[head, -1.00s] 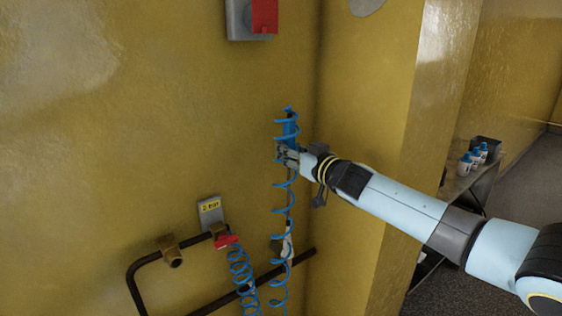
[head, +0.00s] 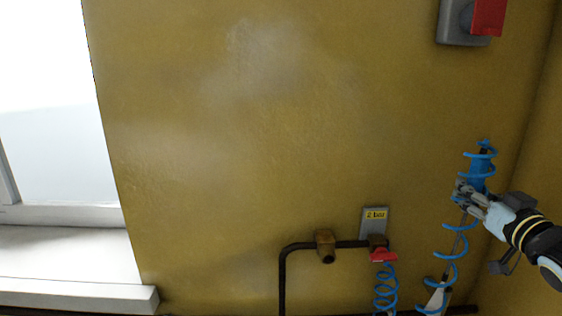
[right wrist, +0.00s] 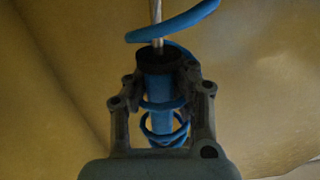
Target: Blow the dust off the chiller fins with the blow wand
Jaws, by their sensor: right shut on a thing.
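The blue blow wand (head: 478,178) hangs upright near the wall at the right of the head view, with blue coiled hose (head: 452,272) around and below it. My right gripper (head: 468,192) is shut on the wand's blue body. In the right wrist view the wand's blue body (right wrist: 158,88) sits between the two fingers (right wrist: 160,100), with a dark collar and a thin metal tube above it and a hose loop across it. My left gripper is not in view. The chiller fins are not in view.
A dark pipe (head: 300,246) with a brass fitting (head: 326,246) runs along the wall. A red valve handle (head: 383,256) sits below a "2 bar" plate (head: 374,222). A red and grey switch box (head: 465,22) is higher up. A white window sill (head: 80,292) juts out at left.

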